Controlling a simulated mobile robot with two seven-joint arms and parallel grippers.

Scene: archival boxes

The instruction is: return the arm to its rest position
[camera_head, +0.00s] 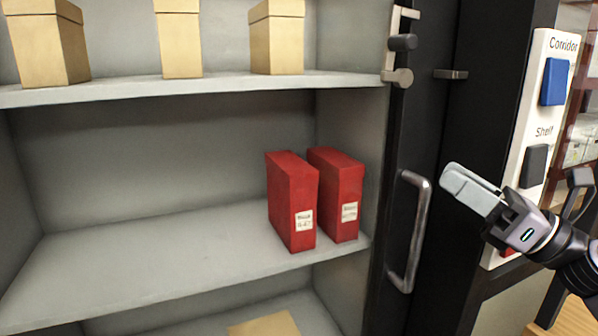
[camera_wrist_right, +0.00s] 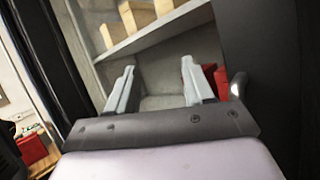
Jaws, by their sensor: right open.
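My right gripper (camera_head: 455,180) is at the right of the head view, in front of the dark cabinet frame and apart from the shelves. In the wrist view its two pale fingers (camera_wrist_right: 158,75) stand apart with nothing between them, so it is open and empty. The right arm comes in from the right edge. My left gripper does not show in either view.
Two red boxes (camera_head: 293,200) (camera_head: 338,195) stand upright on the middle shelf (camera_head: 140,265). Tan boxes (camera_head: 180,40) stand on the upper shelf. A metal handle (camera_head: 423,230) is left of the gripper. A white panel (camera_head: 520,200) with a blue button (camera_head: 553,82) stands close behind it.

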